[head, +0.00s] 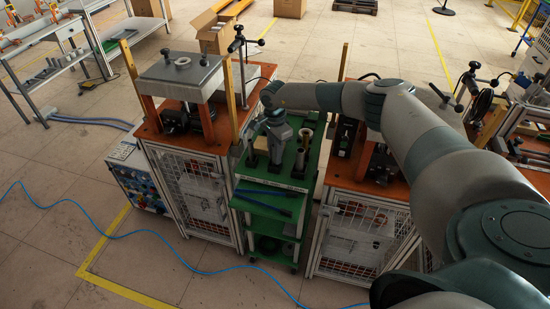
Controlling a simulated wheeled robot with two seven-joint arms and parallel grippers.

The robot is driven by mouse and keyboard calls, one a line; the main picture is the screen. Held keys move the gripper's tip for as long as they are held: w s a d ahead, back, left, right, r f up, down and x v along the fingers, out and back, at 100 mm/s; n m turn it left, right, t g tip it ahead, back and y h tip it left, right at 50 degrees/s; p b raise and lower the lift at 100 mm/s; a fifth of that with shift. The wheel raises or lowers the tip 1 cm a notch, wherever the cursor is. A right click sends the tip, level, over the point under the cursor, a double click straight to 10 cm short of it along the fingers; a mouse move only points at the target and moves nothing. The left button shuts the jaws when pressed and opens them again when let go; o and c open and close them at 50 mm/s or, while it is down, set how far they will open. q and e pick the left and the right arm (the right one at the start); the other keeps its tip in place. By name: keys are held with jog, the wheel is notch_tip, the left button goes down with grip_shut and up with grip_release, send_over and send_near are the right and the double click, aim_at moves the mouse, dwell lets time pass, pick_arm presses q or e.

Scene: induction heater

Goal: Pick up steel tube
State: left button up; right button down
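My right arm reaches in from the right, and its gripper (276,156) points down over the top tray of the green cart (313,165). A steel tube (303,146) stands upright on that tray, just right of the gripper, with a ring-like open top. Another dark upright piece (252,156) stands left of the gripper. The fingers are small and dark against the tray. I cannot tell whether they are open, or whether they touch or hold a tube. My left gripper is not in view.
Orange-topped caged machines stand left (190,140) and right (362,235) of the cart, close to it. A blue handled tool (262,192) lies at the cart's front. A blue cable (110,237) crosses the floor. A cardboard box (217,38) stands behind.

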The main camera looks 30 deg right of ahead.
dwell(0.3)
jog(key=shift+r, duration=0.45)
notch_tip(320, 180, up, 9)
jog(key=b, duration=0.4)
jog(key=shift+r, duration=0.2)
notch_tip(320, 180, up, 7)
jog(key=p, duration=0.4)
dwell(0.7)
